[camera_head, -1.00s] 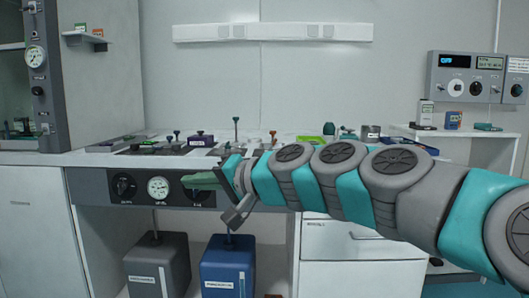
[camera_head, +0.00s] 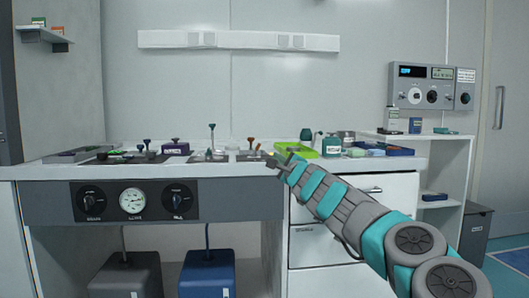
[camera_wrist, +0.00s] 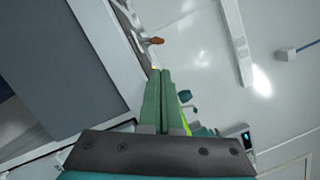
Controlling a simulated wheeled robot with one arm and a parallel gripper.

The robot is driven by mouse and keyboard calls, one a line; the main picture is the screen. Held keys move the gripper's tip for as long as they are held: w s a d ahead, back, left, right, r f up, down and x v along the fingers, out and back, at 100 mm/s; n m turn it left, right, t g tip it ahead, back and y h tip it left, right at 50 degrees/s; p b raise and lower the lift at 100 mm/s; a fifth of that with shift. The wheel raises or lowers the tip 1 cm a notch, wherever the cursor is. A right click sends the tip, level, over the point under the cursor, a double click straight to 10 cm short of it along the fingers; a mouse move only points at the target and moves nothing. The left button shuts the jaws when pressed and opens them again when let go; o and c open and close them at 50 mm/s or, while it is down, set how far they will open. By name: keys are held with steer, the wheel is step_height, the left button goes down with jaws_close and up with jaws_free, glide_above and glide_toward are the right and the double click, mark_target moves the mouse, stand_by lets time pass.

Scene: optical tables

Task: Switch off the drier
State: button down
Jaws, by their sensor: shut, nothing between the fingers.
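The front panel (camera_head: 132,201) under the bench top holds a left black knob (camera_head: 91,198), a round white gauge (camera_head: 132,201) and a right black knob (camera_head: 179,199). Their labels are too small to read, so I cannot tell which control belongs to the drier. My gripper (camera_head: 274,160) is at the bench's front edge, right of the panel and higher than its knobs. In the wrist view its two green fingers (camera_wrist: 160,76) are shut together and empty. An orange-brown handle (camera_wrist: 153,41) shows beyond the fingertips there.
Several small valves, one with a brown top (camera_head: 250,140), stand on the bench behind the panel. A wall control box (camera_head: 432,87) hangs at the right. White drawers (camera_head: 318,243) lie below my arm.

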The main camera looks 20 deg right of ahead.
mark_target(266, 158)
steer(key=shift+w+d+r+p, duration=0.1)
steer(key=shift+w+r+p, duration=0.15)
steer(key=shift+w+p, duration=0.85)
steer(key=shift+w+d+r+p, duration=0.15)
steer(key=shift+w+r, duration=0.05)
steer(key=shift+w, duration=1.65)
steer(key=shift+w+d+r+p, duration=0.1)
steer(key=shift+w+r+p, duration=0.15)
steer(key=shift+w+p, duration=0.85)
steer(key=shift+w+b, duration=0.3)
steer(key=shift+w, duration=0.6)
steer(key=shift+n, duration=0.3)
steer(key=shift+r+n, duration=0.1)
steer(key=shift+n, duration=0.3)
steer(key=shift+a+r+n+g+p, duration=0.15)
steer(key=shift+n+g+p, duration=0.25)
steer(key=shift+n+p, duration=0.45)
